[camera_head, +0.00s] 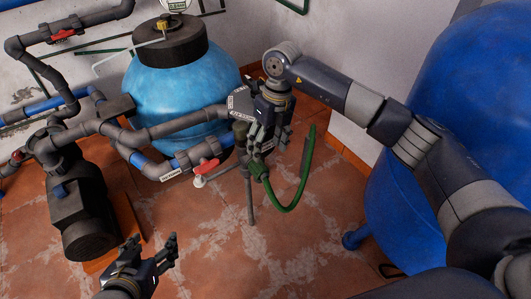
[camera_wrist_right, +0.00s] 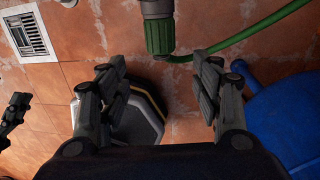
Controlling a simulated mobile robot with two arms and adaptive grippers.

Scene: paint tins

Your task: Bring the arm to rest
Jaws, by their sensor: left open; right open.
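My right arm reaches in from the right in the head view. My right gripper (camera_head: 266,138) hangs by the pipework in front of the light-blue tank, close to a hose fitting (camera_head: 258,170). In the right wrist view my right gripper (camera_wrist_right: 158,78) is open, with its two fingers apart and nothing between their tips. The green hose fitting (camera_wrist_right: 159,36) lies beyond the fingertips; I cannot tell if it touches anything of the gripper. My left gripper (camera_head: 152,256) is open and empty above the floor, at the bottom left of the head view.
A light-blue tank (camera_head: 180,95) stands behind the pipes. A red-handled valve (camera_head: 206,167) and dark pump (camera_head: 85,215) are left of my right gripper. A green hose (camera_head: 300,185) loops down. A large blue tank (camera_head: 455,75) stands right.

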